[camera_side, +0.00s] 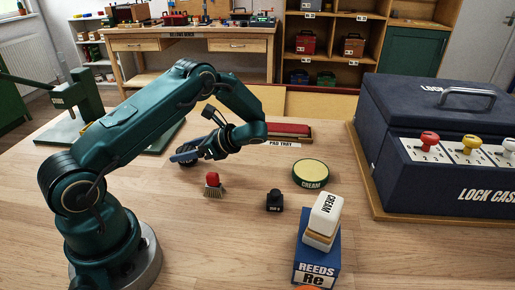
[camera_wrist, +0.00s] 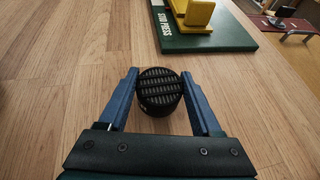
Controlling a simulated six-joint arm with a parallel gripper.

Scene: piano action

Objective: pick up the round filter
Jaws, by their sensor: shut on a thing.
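The round filter (camera_wrist: 160,88) is a short black cylinder with a ribbed grey top in the wrist view. My gripper (camera_wrist: 160,76) has its two blue fingers shut on it, one on each side. In the side view my gripper (camera_side: 187,152) is low over the table, left of the middle, and mostly hides the filter. I cannot tell whether the filter touches the wood.
A red-handled brush (camera_side: 213,185), a small black weight (camera_side: 275,201) and a round cream tin (camera_side: 311,173) stand to the right. The pad tray (camera_side: 285,140) lies behind. The green press (camera_wrist: 205,35) is beyond the filter. The lock case (camera_side: 430,140) stands far right.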

